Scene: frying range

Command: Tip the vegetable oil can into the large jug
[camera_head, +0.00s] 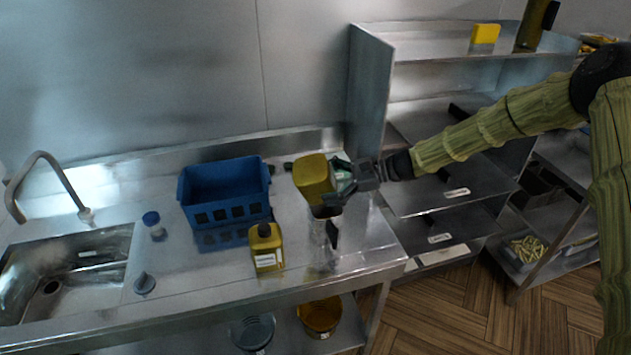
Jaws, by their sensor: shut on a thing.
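My gripper (345,182) is shut on a yellow-olive can (313,178) and holds it tilted above the steel counter. The can's label is turned from view or covered by the fingers. A clear jug (322,242) with a dark handle stands on the counter directly below the can. The can's lower end is at the jug's mouth; I cannot tell whether they touch or whether oil is flowing. A second yellow can (266,247) with a dark cap and a white label stands upright left of the jug.
A blue crate (225,192) stands behind the second can. A blue-capped jar (154,226) and a small dark item (145,284) are near the sink (75,262). Steel shelves (372,85) rise at the right. The counter's right end beside the jug is clear.

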